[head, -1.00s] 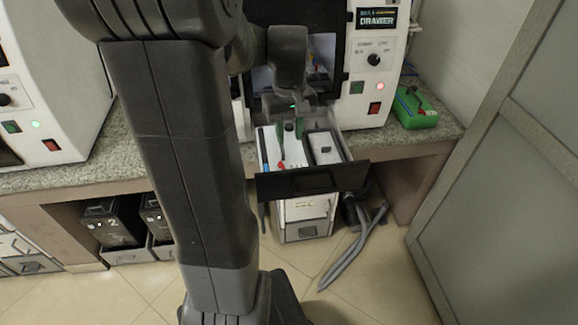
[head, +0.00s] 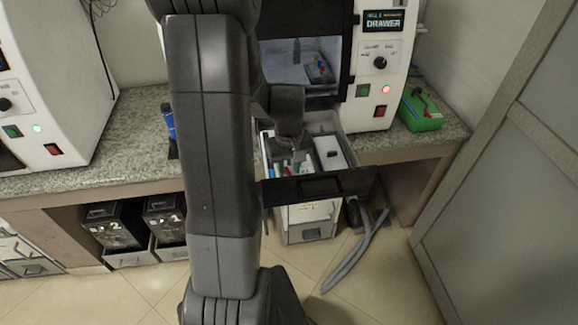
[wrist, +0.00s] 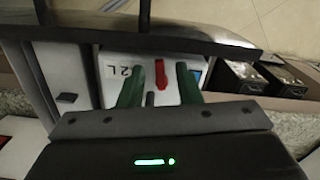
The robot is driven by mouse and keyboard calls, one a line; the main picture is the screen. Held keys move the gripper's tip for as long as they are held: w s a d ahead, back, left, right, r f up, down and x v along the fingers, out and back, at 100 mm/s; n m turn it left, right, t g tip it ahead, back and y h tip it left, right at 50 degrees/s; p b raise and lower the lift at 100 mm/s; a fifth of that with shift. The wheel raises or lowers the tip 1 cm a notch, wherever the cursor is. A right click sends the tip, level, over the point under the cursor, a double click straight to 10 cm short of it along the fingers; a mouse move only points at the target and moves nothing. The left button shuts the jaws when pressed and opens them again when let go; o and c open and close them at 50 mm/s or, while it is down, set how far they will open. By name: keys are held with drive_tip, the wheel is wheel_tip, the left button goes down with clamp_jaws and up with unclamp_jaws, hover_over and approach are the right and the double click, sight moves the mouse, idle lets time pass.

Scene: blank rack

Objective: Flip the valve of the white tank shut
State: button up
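The white tank (wrist: 115,72), marked "2 L", lies in the pulled-out drawer. Its red valve lever (wrist: 160,75) shows in the wrist view, pointing along the picture's vertical. My gripper (wrist: 160,86) has its two green fingers apart, one on each side of the lever, with gaps visible. A small dark grey post (wrist: 150,98) also shows between the fingers. In the head view my gripper (head: 298,157) is low over the drawer and hides much of the tank.
The drawer's black front (head: 318,186) borders the tank closely. A white box with a black knob (head: 332,154) lies beside it in the drawer. A green device (head: 420,110) stands on the counter at right; black canisters (head: 113,225) are below at left. Grey hoses (head: 350,262) lie on the floor.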

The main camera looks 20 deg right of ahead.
clamp_jaws()
drive_tip(key=shift+a+m+b, duration=0.25)
drive_tip(key=shift+m+b, duration=0.3)
drive_tip(key=shift+m, duration=0.75)
unclamp_jaws()
